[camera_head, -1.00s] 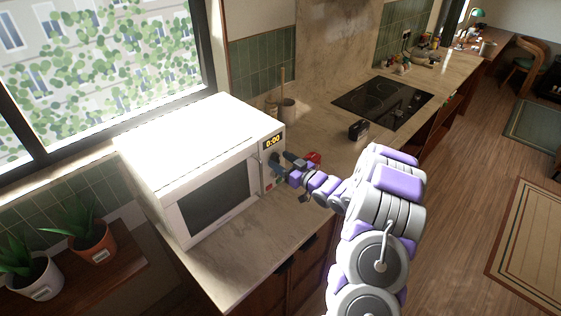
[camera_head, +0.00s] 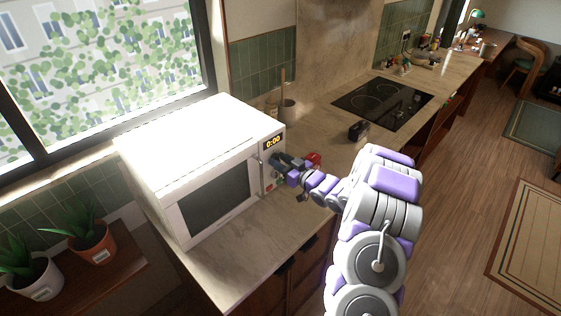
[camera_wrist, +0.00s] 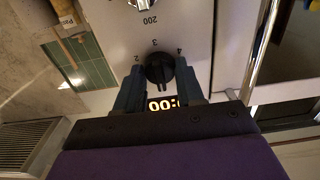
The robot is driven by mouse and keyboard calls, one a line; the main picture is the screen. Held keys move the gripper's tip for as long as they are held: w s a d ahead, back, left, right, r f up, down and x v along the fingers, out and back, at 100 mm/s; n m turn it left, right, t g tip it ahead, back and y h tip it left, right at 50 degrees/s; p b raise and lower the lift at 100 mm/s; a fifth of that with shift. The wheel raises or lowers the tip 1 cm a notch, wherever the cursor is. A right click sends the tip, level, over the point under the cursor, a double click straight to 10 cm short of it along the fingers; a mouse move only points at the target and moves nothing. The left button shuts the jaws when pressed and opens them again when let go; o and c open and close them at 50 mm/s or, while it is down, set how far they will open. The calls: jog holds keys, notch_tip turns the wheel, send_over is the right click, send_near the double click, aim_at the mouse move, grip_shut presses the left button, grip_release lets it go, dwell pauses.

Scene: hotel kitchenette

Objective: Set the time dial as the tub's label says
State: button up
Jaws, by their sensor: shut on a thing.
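The white microwave (camera_head: 205,160) stands on the counter with its door shut. Its display (camera_head: 272,141) reads 0:00 and shows upside down in the wrist view (camera_wrist: 162,104). The black time dial (camera_wrist: 159,69) has the numbers 2, 3 and 4 around its far side in the wrist view. My gripper (camera_wrist: 158,73) has one finger on each side of the dial and is shut on it. In the head view my gripper (camera_head: 277,160) is at the microwave's control panel and hides the dial. I cannot make out a tub label telling a time.
A second dial (camera_wrist: 147,4), marked 200, is at the wrist view's top edge. A red object (camera_head: 313,160) and a small black device (camera_head: 358,130) are on the counter right of the microwave. The cooktop (camera_head: 383,102) lies beyond. Potted plants (camera_head: 92,243) stand at left.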

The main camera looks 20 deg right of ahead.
jog(key=shift+r+m+p, duration=0.2)
jog(key=shift+m+p, duration=0.1)
jog(key=shift+p, duration=0.3)
jog(key=m+p, duration=0.5)
jog(key=m, duration=0.2)
jog(key=m+p, duration=0.5)
jog(key=m, duration=0.3)
jog(key=m+p, duration=0.5)
jog(key=m, duration=0.3)
jog(key=shift+d+f, duration=0.2)
jog(key=shift+f, duration=0.2)
jog(key=shift+f, duration=0.1)
